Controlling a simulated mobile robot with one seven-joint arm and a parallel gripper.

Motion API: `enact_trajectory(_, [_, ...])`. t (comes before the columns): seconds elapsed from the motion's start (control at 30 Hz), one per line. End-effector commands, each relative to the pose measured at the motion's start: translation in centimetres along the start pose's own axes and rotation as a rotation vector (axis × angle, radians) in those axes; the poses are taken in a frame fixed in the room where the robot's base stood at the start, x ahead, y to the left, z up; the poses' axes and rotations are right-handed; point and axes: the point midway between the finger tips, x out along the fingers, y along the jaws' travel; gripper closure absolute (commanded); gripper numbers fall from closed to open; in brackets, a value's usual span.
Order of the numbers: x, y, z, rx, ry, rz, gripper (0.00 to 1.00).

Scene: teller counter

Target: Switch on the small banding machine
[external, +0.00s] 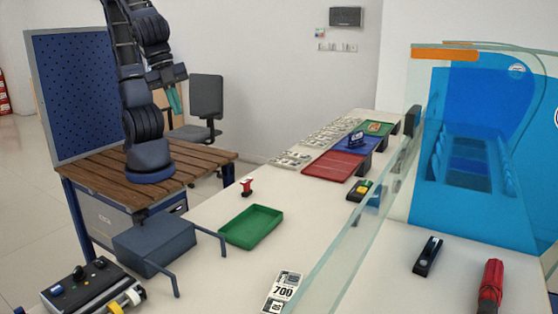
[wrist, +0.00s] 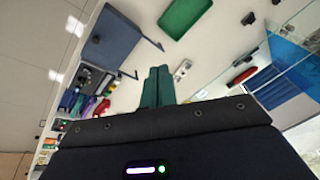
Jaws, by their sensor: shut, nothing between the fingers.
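A dark grey machine with black knobs on top and white and yellow rolls at its front (external: 92,288) stands at the bottom left of the external view, partly cut off. It looks like the banding machine; I cannot make out its switch's state. My gripper (external: 174,100) is raised above the wooden bench, well apart from this machine. In the wrist view its green fingers (wrist: 158,84) are together and empty, with the counter below them.
A blue-grey box (external: 153,243) with thin bars stands beside the machine. A green tray (external: 251,226) and a small red object (external: 247,187) are on the white counter. A glass screen (external: 362,225) runs along the counter's right side.

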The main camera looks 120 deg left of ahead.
Motion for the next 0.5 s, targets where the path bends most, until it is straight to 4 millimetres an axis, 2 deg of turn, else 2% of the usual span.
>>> enact_trajectory(0.1, [1.4,2.1,-2.2,0.098,-0.011,0.008,1.00])
enact_trajectory(0.27, [3.1,5.1,-4.7,0.225,-0.022,0.019,1.00])
enact_trajectory(0.5, [5.9,10.5,-7.8,0.419,-0.030,0.041,1.00])
